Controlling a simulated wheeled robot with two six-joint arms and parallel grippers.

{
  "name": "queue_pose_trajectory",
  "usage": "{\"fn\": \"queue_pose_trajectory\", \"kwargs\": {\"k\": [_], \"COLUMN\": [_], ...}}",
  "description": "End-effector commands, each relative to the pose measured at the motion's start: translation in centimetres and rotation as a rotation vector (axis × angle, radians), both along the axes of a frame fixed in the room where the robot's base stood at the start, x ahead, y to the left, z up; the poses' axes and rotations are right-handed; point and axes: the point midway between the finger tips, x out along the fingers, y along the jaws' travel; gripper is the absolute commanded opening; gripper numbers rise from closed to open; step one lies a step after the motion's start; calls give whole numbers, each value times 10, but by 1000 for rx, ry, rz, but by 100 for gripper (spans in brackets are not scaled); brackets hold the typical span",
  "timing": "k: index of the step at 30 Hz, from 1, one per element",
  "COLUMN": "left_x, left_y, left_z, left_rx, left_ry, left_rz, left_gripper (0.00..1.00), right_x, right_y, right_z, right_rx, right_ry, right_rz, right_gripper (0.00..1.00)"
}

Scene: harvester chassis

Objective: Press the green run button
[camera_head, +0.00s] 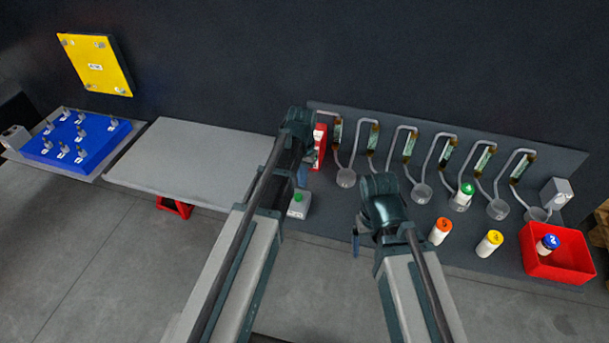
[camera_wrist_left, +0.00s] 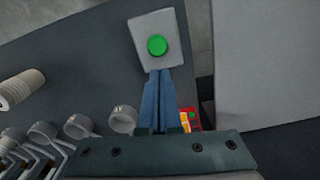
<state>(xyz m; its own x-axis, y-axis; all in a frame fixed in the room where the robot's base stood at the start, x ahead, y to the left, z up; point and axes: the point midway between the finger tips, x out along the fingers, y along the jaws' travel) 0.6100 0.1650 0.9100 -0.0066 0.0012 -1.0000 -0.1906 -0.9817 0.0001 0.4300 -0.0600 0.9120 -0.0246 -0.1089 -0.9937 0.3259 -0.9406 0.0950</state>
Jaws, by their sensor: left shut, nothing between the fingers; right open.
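The green run button (camera_head: 298,197) sits on a small light grey box on the dark bench, just right of my left arm's end in the head view. In the left wrist view the green button (camera_wrist_left: 157,45) is in full view on its box (camera_wrist_left: 143,22). My left gripper (camera_wrist_left: 160,73) is shut and empty, and its blue fingertips appear just below the button in that picture. I cannot tell whether they touch the box. My right gripper (camera_head: 356,243) is open above the bench's front edge; its fingers are mostly hidden behind the wrist.
A red panel (camera_head: 319,146) stands behind my left gripper. Several curved tubes with cups (camera_head: 422,193) line the bench. A bare grey table (camera_head: 195,160) lies left.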

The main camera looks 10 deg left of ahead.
Motion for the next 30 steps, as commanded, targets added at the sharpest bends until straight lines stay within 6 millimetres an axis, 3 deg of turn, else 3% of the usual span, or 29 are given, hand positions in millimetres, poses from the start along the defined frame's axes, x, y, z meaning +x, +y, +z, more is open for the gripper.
{"fn": "queue_pose_trajectory", "kwargs": {"k": [4, 14, 22, 30], "left_x": [-11, -11, -17, -20], "left_y": [2, 2, 3, 3], "left_z": [-11, -10, -29, -29], "left_rx": [0, 0, 0, -1], "left_ry": [0, 0, 1, 6], "left_rz": [0, 0, 0, 0], "left_gripper": [0, 0, 0, 0], "right_x": [0, 0, 0, 0], "right_y": [0, 0, 0, 0], "right_z": [-11, -10, -29, -29], "right_rx": [0, 0, 0, 0], "right_ry": [0, 0, 0, 0], "right_rz": [0, 0, 0, 0], "right_gripper": [88, 88, 88, 88]}}
